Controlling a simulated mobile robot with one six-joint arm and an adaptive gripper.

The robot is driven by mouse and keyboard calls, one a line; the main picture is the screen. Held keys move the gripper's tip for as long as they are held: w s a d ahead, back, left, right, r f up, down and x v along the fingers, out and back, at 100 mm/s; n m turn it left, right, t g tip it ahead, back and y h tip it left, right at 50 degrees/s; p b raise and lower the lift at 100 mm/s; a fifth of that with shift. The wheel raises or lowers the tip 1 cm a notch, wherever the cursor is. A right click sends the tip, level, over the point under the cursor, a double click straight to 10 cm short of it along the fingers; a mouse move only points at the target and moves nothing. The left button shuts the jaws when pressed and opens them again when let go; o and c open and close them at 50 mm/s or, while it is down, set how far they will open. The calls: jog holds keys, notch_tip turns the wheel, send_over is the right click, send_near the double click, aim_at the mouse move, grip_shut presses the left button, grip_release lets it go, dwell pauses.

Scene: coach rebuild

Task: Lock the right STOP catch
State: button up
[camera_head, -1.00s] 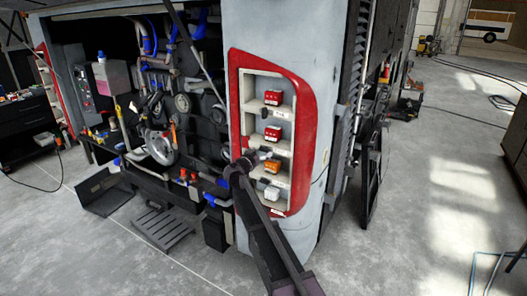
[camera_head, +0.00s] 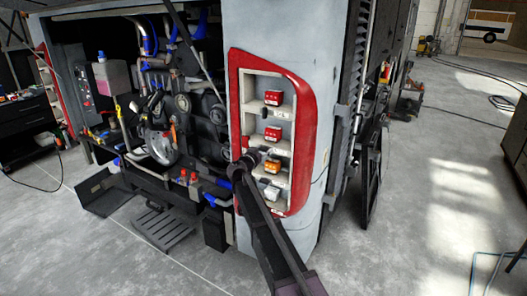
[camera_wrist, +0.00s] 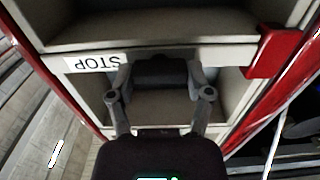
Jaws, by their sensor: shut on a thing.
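A tall light-coloured lamp rack (camera_head: 250,122) in a red surround (camera_head: 305,110) is on the vehicle's corner. In the wrist view, a shelf lip (camera_wrist: 220,56) carries a white STOP label (camera_wrist: 95,63), seen upside down. My gripper (camera_wrist: 160,76) is at this lip, beside the label, its fingers on both sides of a dark block (camera_wrist: 160,70), likely the catch. It is shut on this block. In the head view my gripper (camera_head: 264,155) is at the rack's middle shelf. The catch is hidden there behind the gripper.
A red part (camera_wrist: 272,50) projects beside the lip in the wrist view. Red lamps (camera_head: 273,97) sit on the upper shelves and orange lamps (camera_head: 272,168) sit lower. An open engine bay (camera_head: 165,110) is to the left.

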jog(key=shift+n, duration=0.5)
jog(key=n, duration=0.3)
jog(key=shift+w+n, duration=0.1)
jog(key=shift+n, duration=0.2)
jog(key=n, duration=0.4)
jog(key=shift+a+n, duration=0.1)
jog(key=shift+n, duration=0.2)
jog(key=n, duration=0.4)
jog(key=shift+f, duration=0.1)
jog(key=n, duration=0.4)
jog(key=shift+n, duration=0.4)
jog(key=o, duration=1.1)
jog(key=shift+w, duration=0.1)
jog(key=shift+o, duration=0.2)
